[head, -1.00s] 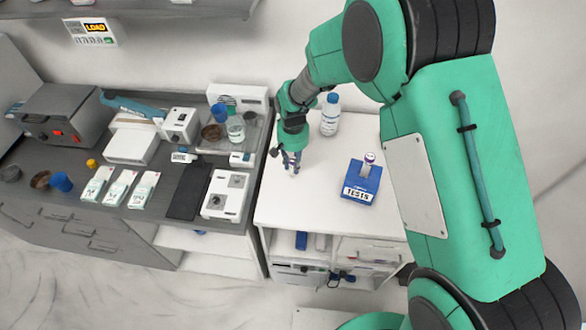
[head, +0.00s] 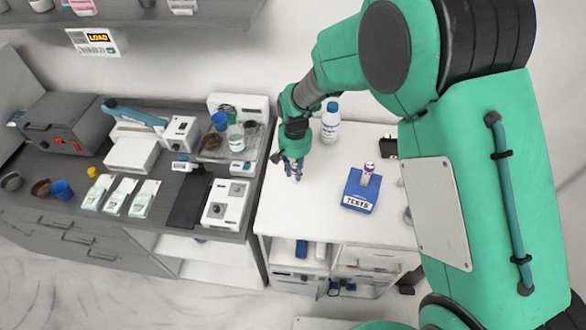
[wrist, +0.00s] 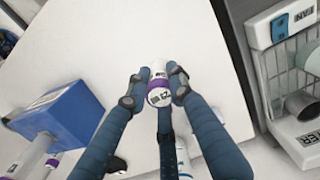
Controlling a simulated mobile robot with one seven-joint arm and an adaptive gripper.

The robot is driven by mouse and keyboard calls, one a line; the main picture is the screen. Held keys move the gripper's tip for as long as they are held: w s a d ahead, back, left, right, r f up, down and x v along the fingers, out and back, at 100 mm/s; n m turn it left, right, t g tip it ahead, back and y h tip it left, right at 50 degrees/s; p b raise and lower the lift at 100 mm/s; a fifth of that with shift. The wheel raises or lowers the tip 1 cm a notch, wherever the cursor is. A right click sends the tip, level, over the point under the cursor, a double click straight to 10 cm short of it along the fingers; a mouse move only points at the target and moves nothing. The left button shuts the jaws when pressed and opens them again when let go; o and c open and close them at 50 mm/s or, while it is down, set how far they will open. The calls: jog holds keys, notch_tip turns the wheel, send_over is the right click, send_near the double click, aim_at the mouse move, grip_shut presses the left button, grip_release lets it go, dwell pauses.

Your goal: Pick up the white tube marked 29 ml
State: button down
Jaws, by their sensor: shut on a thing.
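My gripper (head: 292,163) is over the white-topped counter, pointing down. In the wrist view, its dark blue fingers (wrist: 156,90) are shut around a white tube (wrist: 159,93) with a purple band. Dark print shows on the tube's end, too small and tilted to read with certainty. In the head view, the tube (head: 295,177) shows only slightly below the fingers; I cannot tell if it touches the counter. A second purple-banded tube (head: 368,170) stands in a blue rack (head: 357,196) labelled TESTS, to the right of my gripper.
A white bottle with a blue cap (head: 330,124) stands behind my gripper. A black item (head: 388,147) lies at the back right of the white counter (head: 310,219). The darker bench on the left holds several devices, cups and white boxes. Counter space between gripper and rack is clear.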

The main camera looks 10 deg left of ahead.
jog(key=s+d+r, duration=0.1)
jog(key=s+d, duration=0.5)
jog(key=s, duration=0.6)
jog(key=shift+s+r+p, duration=0.15)
jog(key=shift+s+p, duration=0.15)
jog(key=shift+s, duration=0.05)
